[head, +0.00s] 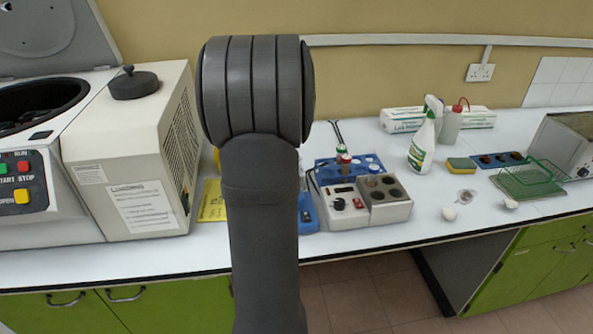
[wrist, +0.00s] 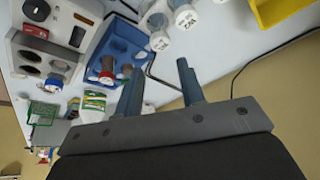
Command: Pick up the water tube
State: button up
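A blue rack (head: 366,163) stands on the bench behind the grey block heater, partly hidden by my arm in the head view. A tube with a red, white and green top (head: 343,155) stands upright at the rack. In the wrist view the blue rack (wrist: 122,45) holds a red-topped tube (wrist: 107,72) and a darker tube beside it (wrist: 126,72). I cannot tell which is the water tube. My gripper (wrist: 157,78) is open and empty, its fingers apart and clear of the tubes. My arm hides the gripper in the head view.
A block heater (head: 350,208) stands in front of the rack. A centrifuge (head: 130,150) is at left. A spray bottle (head: 424,138), sponge (head: 461,164) and green wire basket (head: 530,180) are at right. White-lidded containers (wrist: 160,40) and a yellow box (wrist: 280,8) show in the wrist view.

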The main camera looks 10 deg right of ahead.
jog(key=x, duration=1.3)
jog(key=shift+w, duration=0.1)
jog(key=c, duration=0.6)
